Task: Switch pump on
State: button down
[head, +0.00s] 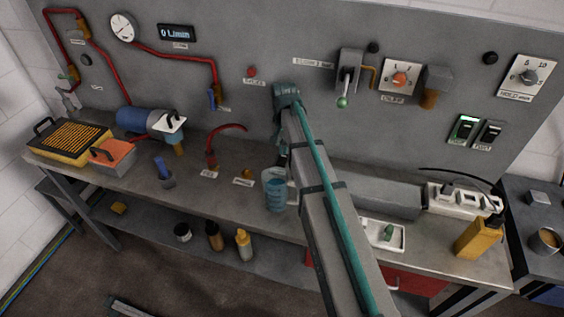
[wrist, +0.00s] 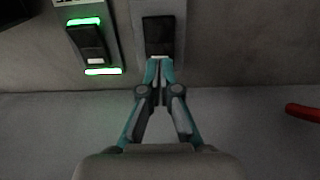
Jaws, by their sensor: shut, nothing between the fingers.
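In the wrist view my gripper (wrist: 158,66) is shut and empty. Its fingertips are at the lower edge of a dark rocker switch (wrist: 158,34) in a grey plate; whether they touch it I cannot tell. No light shows on this switch. To its left a second rocker switch (wrist: 91,43) has green bars lit above and below. The head view shows a pair of switches at the right of the panel, the left switch (head: 465,128) lit green and the right switch (head: 488,134) dark. Their labels are too small to read surely. My gripper is not clear in the head view.
A grey bench (head: 150,185) runs below the wall panel (head: 225,55). A beaker of blue liquid (head: 275,192) stands beside my arm. A blue motor-like unit (head: 143,119) sits at left, and a yellow handheld device (head: 478,237) at right. A red object (wrist: 305,112) shows in the wrist view.

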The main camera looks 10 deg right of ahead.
aim_at(284, 156)
jog(key=shift+f+b, duration=0.4)
jog(key=shift+f, duration=0.6)
dwell(0.4)
jog(key=shift+r+p, duration=2.3)
jog(key=shift+r, duration=1.25)
